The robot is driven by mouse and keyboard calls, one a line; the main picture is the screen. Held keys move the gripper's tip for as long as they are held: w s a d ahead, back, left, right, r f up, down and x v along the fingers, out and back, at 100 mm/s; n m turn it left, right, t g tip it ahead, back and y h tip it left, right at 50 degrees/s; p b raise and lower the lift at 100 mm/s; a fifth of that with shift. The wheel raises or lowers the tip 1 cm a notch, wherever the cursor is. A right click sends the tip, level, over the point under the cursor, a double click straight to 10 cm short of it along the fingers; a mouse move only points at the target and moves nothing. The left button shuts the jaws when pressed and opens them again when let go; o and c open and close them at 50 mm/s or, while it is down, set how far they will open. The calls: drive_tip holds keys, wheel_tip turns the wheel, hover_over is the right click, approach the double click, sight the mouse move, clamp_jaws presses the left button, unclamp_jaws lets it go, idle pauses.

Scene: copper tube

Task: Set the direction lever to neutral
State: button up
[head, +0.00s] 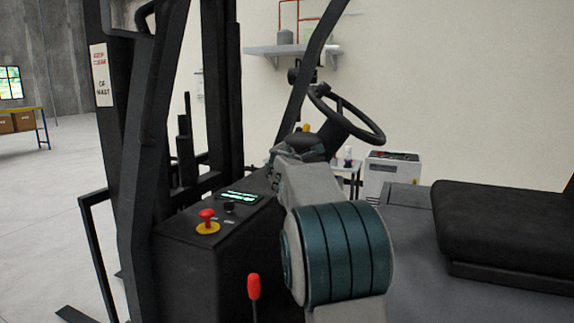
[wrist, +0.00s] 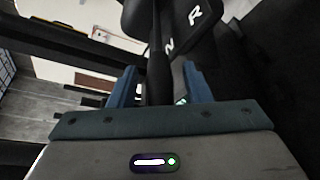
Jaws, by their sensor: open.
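In the wrist view my gripper (wrist: 160,82) is open, with one blue finger on each side of a dark rod, which appears to be the direction lever (wrist: 159,72). I cannot tell whether either finger touches it. The dark column housing (wrist: 207,45) beside it carries a white N and R; the rod runs close by the N, but its exact setting is unclear. In the head view my arm reaches toward the column below the steering wheel (head: 345,117). My own arm hides much of the gripper and the lever there.
A black console (head: 190,250) with a red stop button (head: 207,216) and a small lit display (head: 238,197) stands left of my arm. A red-knobbed lever (head: 253,288) rises in front. The black seat (head: 505,235) is at right, the mast (head: 150,150) at left.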

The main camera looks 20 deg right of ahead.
drive_tip(key=b+v, duration=0.3)
drive_tip(key=v, duration=1)
drive_tip(key=shift+s+a, duration=0.2)
drive_tip(key=shift+s, duration=0.05)
drive_tip(key=s+a+f+m+g+y, duration=0.2)
drive_tip(key=s+f+m, duration=0.4)
drive_tip(key=s+f, duration=0.4)
drive_tip(key=s+a+f+m+g+y, duration=0.2)
drive_tip(key=s+a+f+m+g, duration=0.3)
drive_tip(key=s+f, duration=0.5)
drive_tip(key=s+a+f+m+g+y, duration=0.3)
drive_tip(key=s+a+f+m, duration=0.4)
drive_tip(key=s+f, duration=0.3)
drive_tip(key=s+m, duration=0.1)
drive_tip(key=s, duration=0.2)
drive_tip(key=shift+g, duration=0.4)
drive_tip(key=shift+d, duration=0.1)
